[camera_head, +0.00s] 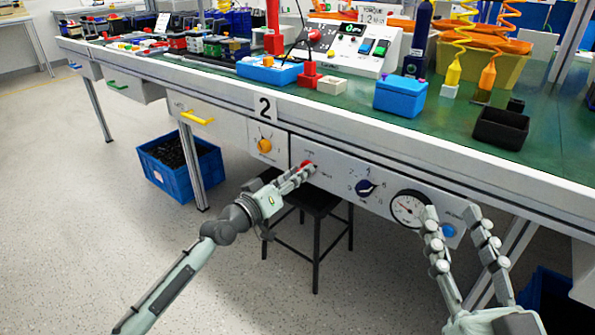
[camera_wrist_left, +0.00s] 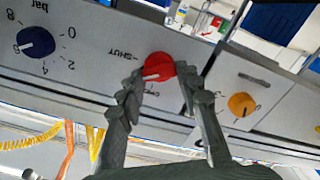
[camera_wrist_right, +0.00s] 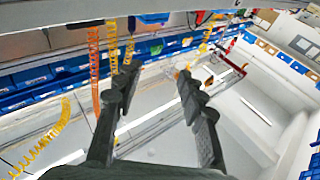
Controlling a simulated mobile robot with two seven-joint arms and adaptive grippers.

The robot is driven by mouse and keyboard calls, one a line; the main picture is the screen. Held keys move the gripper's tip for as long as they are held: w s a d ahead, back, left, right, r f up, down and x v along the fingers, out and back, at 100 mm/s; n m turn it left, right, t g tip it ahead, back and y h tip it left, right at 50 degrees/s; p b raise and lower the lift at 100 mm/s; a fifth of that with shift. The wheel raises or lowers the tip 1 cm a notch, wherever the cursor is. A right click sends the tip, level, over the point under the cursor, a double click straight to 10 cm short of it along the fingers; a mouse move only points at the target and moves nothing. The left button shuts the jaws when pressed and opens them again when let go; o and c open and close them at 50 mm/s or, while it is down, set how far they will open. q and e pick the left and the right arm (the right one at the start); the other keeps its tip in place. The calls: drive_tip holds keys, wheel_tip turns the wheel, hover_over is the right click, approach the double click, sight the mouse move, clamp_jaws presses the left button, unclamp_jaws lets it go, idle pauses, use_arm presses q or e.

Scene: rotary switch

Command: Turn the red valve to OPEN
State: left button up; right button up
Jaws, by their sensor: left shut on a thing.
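The red valve (camera_head: 306,165) is a round knob on the grey panel under the bench's front edge. In the left wrist view the red valve (camera_wrist_left: 160,66) has a white pointer mark toward the lower left, between the SHUT label at its left and a small label below. My left gripper (camera_head: 303,174) is shut on the valve, with one finger on each side of it, as the left wrist view also shows (camera_wrist_left: 160,76). My right gripper (camera_head: 452,211) is open and empty, in front of the panel near the gauge. It also shows open in the right wrist view (camera_wrist_right: 157,74).
The panel also carries an orange knob (camera_head: 264,146), a dark blue knob (camera_head: 366,188), a round gauge (camera_head: 409,208) and a blue button (camera_head: 448,230). A black stool (camera_head: 318,206) stands below. A blue crate (camera_head: 178,165) is on the floor at left.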

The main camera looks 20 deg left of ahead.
use_arm(q)
drive_tip(key=shift+a+f+n+p, duration=0.1)
drive_tip(key=shift+n+p, duration=0.35)
drive_tip(key=shift+n, duration=2.5)
drive_tip(key=shift+f+n+p, duration=0.1)
drive_tip(key=shift+n+p, duration=0.3)
drive_tip(key=shift+n, duration=2.55)
use_arm(e)
drive_tip(key=d+f+g+h, duration=0.1)
drive_tip(key=f+g, duration=0.1)
drive_tip(key=f, duration=0.2)
drive_tip(key=w+d+f+g+h, duration=0.1)
drive_tip(key=d+f+g+h, duration=0.1)
drive_tip(key=f, duration=0.3)
drive_tip(key=shift+w+d+f+g, duration=0.15)
drive_tip(key=shift+w+d+g, duration=0.15)
drive_tip(key=shift+g, duration=0.1)
drive_tip(key=shift+f, duration=0.1)
use_arm(q)
drive_tip(key=o, duration=1.2)
drive_tip(key=shift+c, duration=0.2)
drive_tip(key=v, duration=1.2)
